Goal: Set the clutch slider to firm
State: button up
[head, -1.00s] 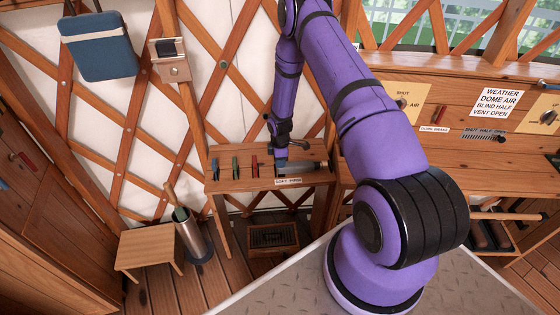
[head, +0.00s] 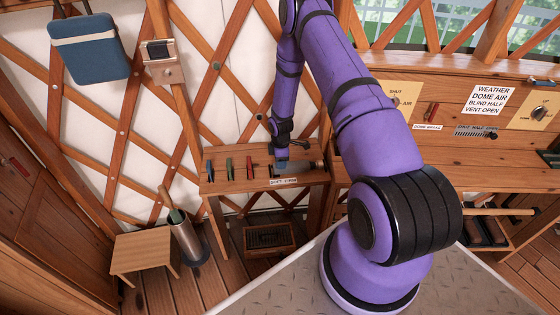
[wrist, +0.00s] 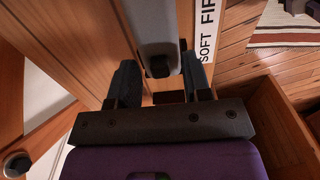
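The SOFT–FIRM label (head: 283,182) is on the front edge of the small wooden bench (head: 222,185); it also shows in the wrist view (wrist: 208,30). Beside it is a grey body (wrist: 152,25) with a dark knob (wrist: 159,66) at its near end, which looks like the slider. My gripper (head: 281,163) is low over the bench, behind the label. In the wrist view my gripper (wrist: 160,82) has its two dark fingers apart, one on each side of the knob. I cannot tell whether either finger touches it. The slider's exact setting cannot be read.
Several coloured tools (head: 229,168) stand upright on the bench, left of my gripper. A wooden stool (head: 145,250) and a metal canister (head: 186,238) stand on the floor at left. A control panel (head: 440,110) with dials is at right. A dark crate (head: 269,237) sits beneath the bench.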

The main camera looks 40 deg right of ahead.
notch_tip(320, 180, up, 11)
dwell(0.8)
jog(key=shift+f, duration=0.1)
jog(key=s+a+r+m+t, duration=0.1)
jog(key=s+a+r+m, duration=0.15)
jog(key=r, duration=0.85)
jog(key=s+a+r+m+t+h, duration=0.1)
jog(key=s+a+r+m, duration=0.15)
jog(key=r, duration=0.95)
jog(key=s+a+r+m, duration=0.1)
jog(key=s+a+r, duration=0.25)
jog(key=r, duration=0.75)
jog(key=s+a+r+m+t, duration=0.1)
jog(key=s+a+r+m, duration=0.1)
jog(key=s, duration=0.6)
jog(key=s+a+r+m+t, duration=0.1)
jog(key=s+a+r+m, duration=0.1)
jog(key=s+a+r, duration=0.2)
jog(key=s+a+r+m+t+y, duration=0.1)
jog(key=s+a+r+m, duration=0.1)
jog(key=s+r, duration=0.5)
jog(key=s+a, duration=0.1)
jog(key=s, duration=0.4)
jog(key=shift+s+r, duration=0.4)
